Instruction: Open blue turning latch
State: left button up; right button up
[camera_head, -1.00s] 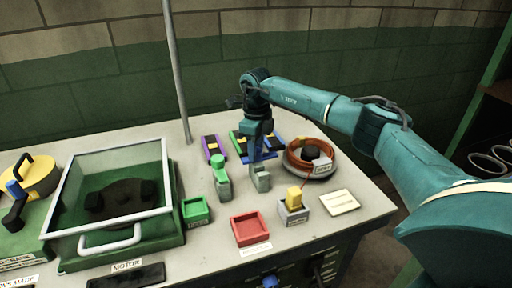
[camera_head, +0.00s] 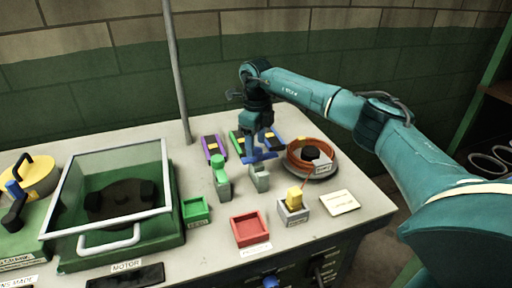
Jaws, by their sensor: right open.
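My right gripper (camera_head: 259,142) reaches in from the right and points down over the middle of the bench. It is open. At its fingertips a blue piece (camera_head: 262,156), which looks like the blue latch, lies crosswise above a small grey block (camera_head: 260,179). The fingers partly cover it, and I cannot tell whether they touch it. A similar grey post with a green top (camera_head: 220,166) stands just left of it. My left gripper is not in view.
The bench (camera_head: 325,260) also holds a green tray (camera_head: 195,209), a red tray (camera_head: 249,229), a yellow-topped block (camera_head: 294,200) and an orange-rimmed round part (camera_head: 312,168). A glass-lidded green box (camera_head: 165,228) stands at the left. A grey pole (camera_head: 177,75) rises behind.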

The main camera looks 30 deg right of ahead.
aim_at(256, 150)
pick_arm(q)
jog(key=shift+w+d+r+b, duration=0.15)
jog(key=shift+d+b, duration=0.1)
jog(key=shift+b, duration=0.2)
pick_arm(e)
notch_tip(256, 150, up, 11)
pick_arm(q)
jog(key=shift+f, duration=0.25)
